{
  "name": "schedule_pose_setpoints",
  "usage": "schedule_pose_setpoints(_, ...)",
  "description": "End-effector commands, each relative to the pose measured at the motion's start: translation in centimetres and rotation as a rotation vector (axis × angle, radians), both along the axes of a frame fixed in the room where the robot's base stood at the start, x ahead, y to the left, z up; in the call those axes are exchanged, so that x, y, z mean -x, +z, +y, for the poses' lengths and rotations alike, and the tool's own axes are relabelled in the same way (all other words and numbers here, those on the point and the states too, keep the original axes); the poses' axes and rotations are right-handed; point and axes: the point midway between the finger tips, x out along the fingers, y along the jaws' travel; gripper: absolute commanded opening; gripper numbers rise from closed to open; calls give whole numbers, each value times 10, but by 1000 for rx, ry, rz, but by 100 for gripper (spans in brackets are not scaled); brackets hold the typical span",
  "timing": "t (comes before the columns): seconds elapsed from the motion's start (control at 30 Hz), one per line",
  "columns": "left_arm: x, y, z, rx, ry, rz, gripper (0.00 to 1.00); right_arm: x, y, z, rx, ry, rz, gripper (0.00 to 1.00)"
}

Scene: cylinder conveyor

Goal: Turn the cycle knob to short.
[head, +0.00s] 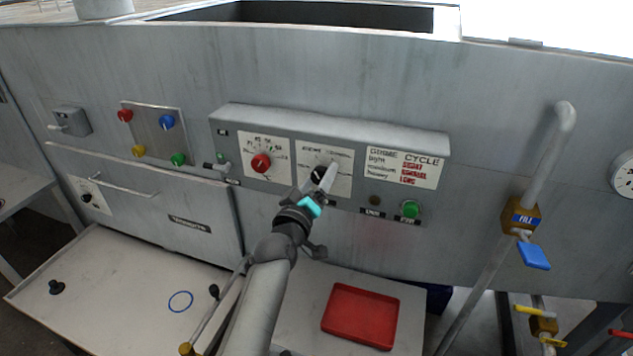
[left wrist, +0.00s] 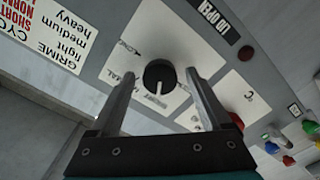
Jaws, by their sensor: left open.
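The cycle knob (head: 317,174) is round and black, on a white label plate (head: 343,185) on the grey control box. In the left wrist view the knob (left wrist: 158,74) has a white pointer line toward the bottom of the picture. The plate's lettering is upside down and partly covered, so I cannot tell which setting it points at. My left gripper (head: 317,184) is open in front of the knob. In the left wrist view its fingers (left wrist: 160,76) appear on either side of the knob, with visible gaps. My right gripper is not in view.
A red knob (head: 261,163) sits left of the cycle knob. A green button (head: 410,209) is at lower right, below the grime cycle chart (head: 404,168). A red tray (head: 360,316) lies on the surface below. A pipe with a blue-handled valve (head: 534,256) stands at right.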

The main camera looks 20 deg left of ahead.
Motion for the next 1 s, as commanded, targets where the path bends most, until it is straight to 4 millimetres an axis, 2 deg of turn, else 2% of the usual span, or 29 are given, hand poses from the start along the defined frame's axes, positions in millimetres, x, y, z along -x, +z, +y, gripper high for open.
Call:
schedule_pose_setpoints(0.27,19,-2,1,0,1,2,81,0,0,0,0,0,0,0)
schedule_pose_setpoints(0.8,108,-2,4,0,-1,2,81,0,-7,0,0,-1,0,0)
schedule_pose_setpoints(1.0,135,-2,5,-1,0,1,81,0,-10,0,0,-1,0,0)
